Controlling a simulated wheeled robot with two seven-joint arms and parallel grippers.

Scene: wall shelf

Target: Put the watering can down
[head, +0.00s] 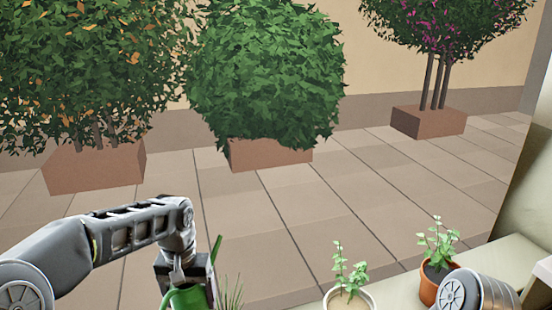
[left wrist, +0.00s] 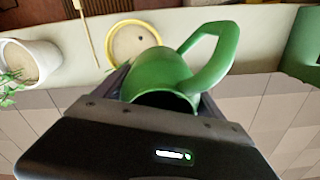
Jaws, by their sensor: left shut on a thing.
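The green watering can (head: 187,298) is at the bottom of the head view, mostly cut off by the frame edge. In the left wrist view the can (left wrist: 163,72) shows its dark opening toward the camera, with its looped handle at the upper right. My left gripper (head: 185,272) is shut on the can, with dark fingers on either side of its body in the left wrist view. A pale shelf (left wrist: 85,62) lies behind the can there; I cannot tell whether the can touches it. My right gripper is not in view.
A white pot (head: 350,299) and a terracotta pot (head: 430,291) with seedlings stand at lower right in the head view. Another green object (left wrist: 303,50) is at the right edge. Large planters stand beyond on paving.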

